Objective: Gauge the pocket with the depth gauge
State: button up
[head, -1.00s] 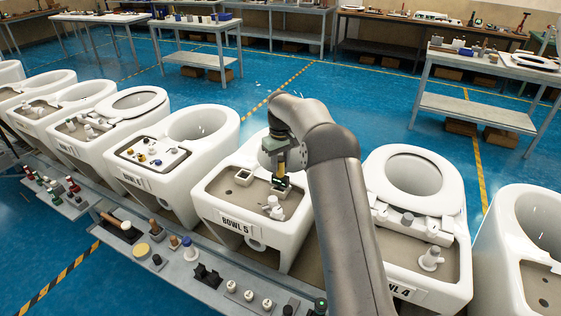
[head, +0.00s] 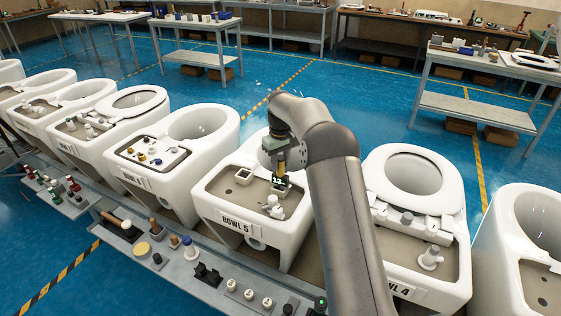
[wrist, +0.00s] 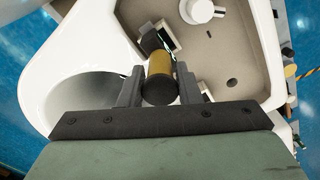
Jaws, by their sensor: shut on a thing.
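My gripper (head: 283,154) is over the deck of the bowl marked BOWL 5 (head: 224,207). It is shut on the depth gauge, which has a yellow body (wrist: 160,64), a black end and a dark head with a lit green display (head: 281,180). In the wrist view the gauge head lies at a small pale, square-rimmed pocket (wrist: 173,33) with a dark inside, partly covered by the gauge. I cannot tell whether the gauge tip touches the pocket. Another square-rimmed piece (head: 243,177) sits to its left on the deck.
A white fitting (head: 273,206) stands close in front of the gauge; it also shows in the wrist view (wrist: 203,10). More bowls stand on both sides. A grey ledge (head: 178,268) with several tools and parts runs along the front.

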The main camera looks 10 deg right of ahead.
jog(key=shift+r+p, duration=2.2)
jog(key=shift+r, duration=0.85)
